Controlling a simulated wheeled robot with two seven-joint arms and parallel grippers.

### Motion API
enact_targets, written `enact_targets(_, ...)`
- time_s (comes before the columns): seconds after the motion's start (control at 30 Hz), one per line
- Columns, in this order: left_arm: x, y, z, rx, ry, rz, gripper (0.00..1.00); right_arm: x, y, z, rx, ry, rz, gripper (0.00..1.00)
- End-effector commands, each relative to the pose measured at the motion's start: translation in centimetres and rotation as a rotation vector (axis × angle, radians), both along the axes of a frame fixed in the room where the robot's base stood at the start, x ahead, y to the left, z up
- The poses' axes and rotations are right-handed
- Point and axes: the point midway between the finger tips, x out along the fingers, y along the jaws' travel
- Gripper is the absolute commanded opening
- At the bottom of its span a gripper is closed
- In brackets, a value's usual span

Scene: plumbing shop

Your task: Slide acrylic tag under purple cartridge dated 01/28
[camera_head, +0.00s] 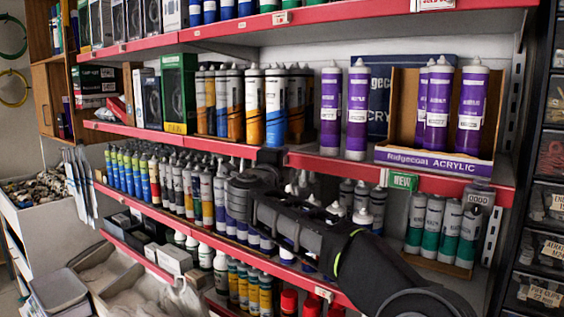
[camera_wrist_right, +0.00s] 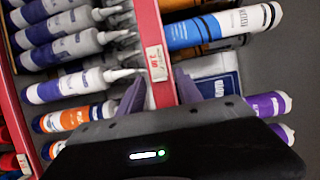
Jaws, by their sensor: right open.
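Purple cartridges stand on the middle shelf in the head view, a pair (camera_head: 357,112) on the shelf board and several (camera_head: 472,108) in an open display box (camera_head: 432,157) lettered ACRYLIC. Their dates are too small to read. My right gripper (camera_head: 268,158) is at the red shelf edge, left of the purple pair. In the right wrist view its open fingers (camera_wrist_right: 160,88) straddle the red edge. A small white tag (camera_wrist_right: 157,62) with red print sits on that edge, just beyond the fingertips; I cannot tell if it says acrylic. Purple cartridge ends (camera_wrist_right: 268,105) show at right. My left gripper is out of view.
Orange and blue cartridges (camera_head: 276,105) stand directly above the right gripper. A green NEW tag (camera_head: 403,181) hangs on the shelf edge further right. Lower shelves hold crowded tubes (camera_head: 130,170). A dark drawer rack (camera_head: 545,190) bounds the right side.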

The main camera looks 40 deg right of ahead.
Motion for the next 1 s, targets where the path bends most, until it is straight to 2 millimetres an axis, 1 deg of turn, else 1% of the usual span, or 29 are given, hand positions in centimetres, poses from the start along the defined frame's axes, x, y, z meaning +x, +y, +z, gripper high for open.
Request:
enact_targets(0.1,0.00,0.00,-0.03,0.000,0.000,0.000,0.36,-0.02,0.01,-0.02,0.000,0.000,0.000,0.42)
enact_targets(0.6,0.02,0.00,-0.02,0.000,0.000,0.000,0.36,-0.03,0.02,-0.02,0.000,0.000,0.000,0.01)
enact_targets(1.0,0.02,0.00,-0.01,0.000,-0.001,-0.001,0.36,-0.03,0.03,-0.02,-0.001,0.001,0.000,0.00)
